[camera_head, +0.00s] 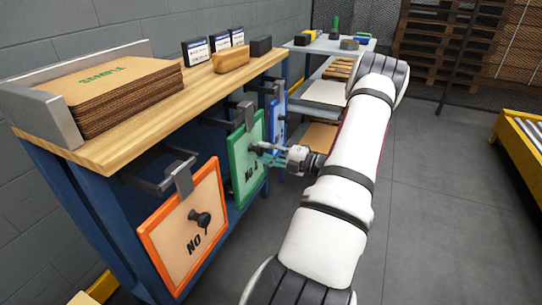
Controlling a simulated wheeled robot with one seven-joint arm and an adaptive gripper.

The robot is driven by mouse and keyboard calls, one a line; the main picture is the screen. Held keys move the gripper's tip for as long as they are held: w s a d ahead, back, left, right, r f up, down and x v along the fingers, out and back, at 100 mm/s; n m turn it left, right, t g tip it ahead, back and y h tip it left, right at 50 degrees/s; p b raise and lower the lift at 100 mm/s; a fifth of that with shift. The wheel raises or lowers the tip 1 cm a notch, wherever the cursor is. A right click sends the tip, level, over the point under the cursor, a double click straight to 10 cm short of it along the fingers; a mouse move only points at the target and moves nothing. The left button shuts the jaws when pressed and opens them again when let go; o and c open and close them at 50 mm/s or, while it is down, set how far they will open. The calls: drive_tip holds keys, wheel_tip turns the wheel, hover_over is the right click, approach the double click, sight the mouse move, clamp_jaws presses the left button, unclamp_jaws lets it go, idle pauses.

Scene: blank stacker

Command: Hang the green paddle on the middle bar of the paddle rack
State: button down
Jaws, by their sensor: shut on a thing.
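The green paddle (241,168) hangs upright between the orange and blue paddles, at the front of the blue bench. My gripper (263,153) is shut on its dark knob from the right; the fingers partly cover the knob. The paddle's grey hook (245,116) is at its top, by the middle bar of the paddle rack (213,120). I cannot tell whether the hook rests on the bar. The orange paddle (177,238) hangs from the nearest bar (148,185). The blue paddle (278,118) is on the far bar, partly hidden behind the green one.
The wooden bench top (150,115) above holds a stack of brown sheets (115,90), an orange-brown block (231,60) and small dark boxes. A grey shelf cart (330,45) stands beyond. The floor (430,200) to the right is clear up to a yellow conveyor (520,140).

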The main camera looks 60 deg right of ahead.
drive_tip(key=shift+w+b, duration=0.35)
drive_tip(key=shift+w, duration=0.55)
drive_tip(key=shift+f+b, duration=0.4)
drive_tip(key=shift+f, duration=0.7)
drive_tip(key=shift+a, duration=0.1)
drive_tip(key=c, duration=1.1)
unclamp_jaws()
drive_tip(key=shift+o, duration=0.3)
drive_tip(key=shift+s+f, duration=0.1)
drive_tip(key=shift+f, duration=0.05)
drive_tip(key=s+d, duration=0.1)
drive_tip(key=s, duration=1.1)
